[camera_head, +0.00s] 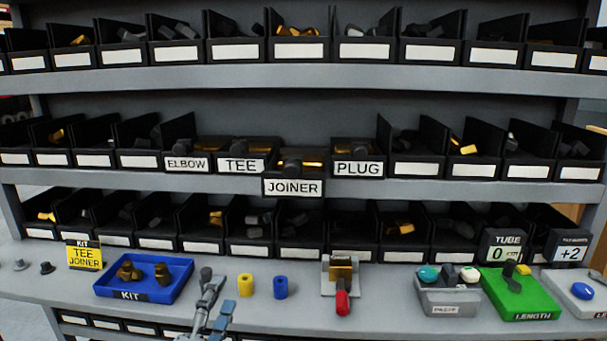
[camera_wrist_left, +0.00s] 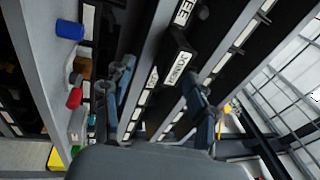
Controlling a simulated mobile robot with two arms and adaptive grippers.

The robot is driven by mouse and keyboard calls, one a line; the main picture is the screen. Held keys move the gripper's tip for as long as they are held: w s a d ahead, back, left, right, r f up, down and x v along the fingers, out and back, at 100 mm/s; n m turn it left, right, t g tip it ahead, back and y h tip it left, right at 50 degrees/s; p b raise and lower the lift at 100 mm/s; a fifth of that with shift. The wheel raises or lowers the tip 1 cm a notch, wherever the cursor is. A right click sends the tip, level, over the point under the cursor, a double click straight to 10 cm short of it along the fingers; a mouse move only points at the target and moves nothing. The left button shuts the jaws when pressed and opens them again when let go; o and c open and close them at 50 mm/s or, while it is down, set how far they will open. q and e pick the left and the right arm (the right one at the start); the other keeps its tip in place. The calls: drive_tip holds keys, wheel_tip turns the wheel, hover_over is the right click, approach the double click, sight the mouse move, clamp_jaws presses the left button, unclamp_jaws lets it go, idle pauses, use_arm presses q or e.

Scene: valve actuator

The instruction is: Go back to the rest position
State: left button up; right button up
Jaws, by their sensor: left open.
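My left gripper (camera_head: 208,288) is at the front edge of the bench in the head view, just right of the blue kit tray and left of the yellow cylinder. In the left wrist view its two fingers (camera_wrist_left: 160,92) are spread apart with nothing between them. The blue kit tray (camera_head: 107,289) holds two brass-coloured fittings (camera_head: 146,271). My right gripper is in neither view.
A yellow cylinder (camera_head: 245,286) and a blue cylinder (camera_head: 281,288) stand on the bench. Right of them is a fixture with a red handle (camera_head: 342,303), then a grey button box (camera_head: 447,298) and a green LENGTH unit (camera_head: 522,299). Shelves of black bins rise behind; the JOINER bin (camera_head: 293,188) juts forward.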

use_arm(q)
drive_tip(key=s+a+f+n+g+y, duration=0.2)
drive_tip(key=a+f+n+g, duration=0.15)
drive_tip(key=f, duration=0.25)
drive_tip(key=s+a+f+n+g+y, duration=0.2)
drive_tip(key=s+f+n, duration=0.1)
drive_tip(key=f+n, duration=0.25)
drive_tip(key=s+f+n+g, duration=0.4)
drive_tip(key=s+f+g, duration=0.2)
drive_tip(key=s+f, duration=0.4)
drive_tip(key=s+f+n+g, duration=0.5)
drive_tip(key=s+f, duration=0.2)
drive_tip(key=s, duration=0.5)
wheel_tip(320, 180, down, 24)
drive_tip(key=g+p, duration=0.1)
drive_tip(key=s+a+f, duration=0.2)
drive_tip(key=s+f, duration=0.6)
drive_tip(key=s, duration=0.1)
drive_tip(key=s+a+f+m+g+p, duration=0.1)
drive_tip(key=s+f, duration=0.7)
drive_tip(key=s, duration=0.1)
drive_tip(key=shift+a, duration=0.35)
drive_tip(key=shift+g, duration=0.25)
